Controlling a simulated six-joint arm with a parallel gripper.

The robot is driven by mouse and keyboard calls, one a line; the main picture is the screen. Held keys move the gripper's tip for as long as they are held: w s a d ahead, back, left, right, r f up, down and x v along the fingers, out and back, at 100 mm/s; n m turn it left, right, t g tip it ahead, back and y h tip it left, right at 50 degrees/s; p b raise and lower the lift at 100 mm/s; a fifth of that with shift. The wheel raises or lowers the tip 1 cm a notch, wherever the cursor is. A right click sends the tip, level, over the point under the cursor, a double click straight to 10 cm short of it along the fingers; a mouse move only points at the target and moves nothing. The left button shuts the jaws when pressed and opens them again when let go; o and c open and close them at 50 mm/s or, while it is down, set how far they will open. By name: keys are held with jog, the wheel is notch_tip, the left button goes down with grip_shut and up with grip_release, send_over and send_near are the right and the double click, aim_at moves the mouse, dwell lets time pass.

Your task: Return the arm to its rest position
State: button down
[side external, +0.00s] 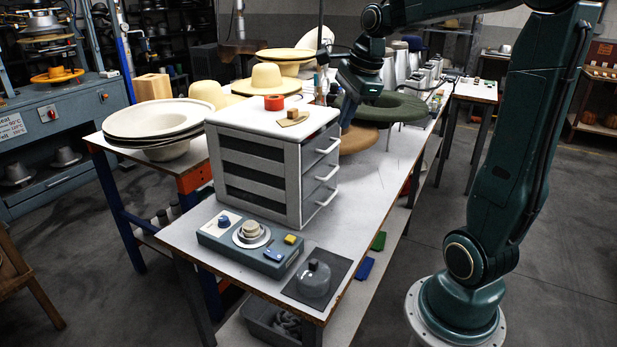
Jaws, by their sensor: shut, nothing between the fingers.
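My dark green arm rises from its round base at the right and bends over the long white table (378,185). My gripper (346,118) points down just behind the white drawer cabinet (263,170), beside a dark green hat brim (385,108). Its fingers look shut and hold nothing that I can see. The fingertips are small and partly hidden by the cabinet, so I cannot tell whether they touch anything.
An orange-red cup (274,102) and small wooden pieces (294,119) sit on the cabinet. A control box (250,243) and a grey domed weight (314,279) stand in front. Straw hats (266,78) and stacked pale brims (157,119) lie left. Metal forms (420,80) stand behind.

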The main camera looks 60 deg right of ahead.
jog(key=s+a+f+n+t, duration=0.1)
jog(key=s+a+n, duration=0.5)
jog(key=a+n, duration=0.3)
jog(key=s+a+f+n+t, duration=0.1)
jog(key=s+a+n, duration=0.5)
jog(key=n, duration=1.1)
jog(key=a, duration=0.3)
jog(key=shift+s+a, duration=0.2)
jog(key=shift+s, duration=0.15)
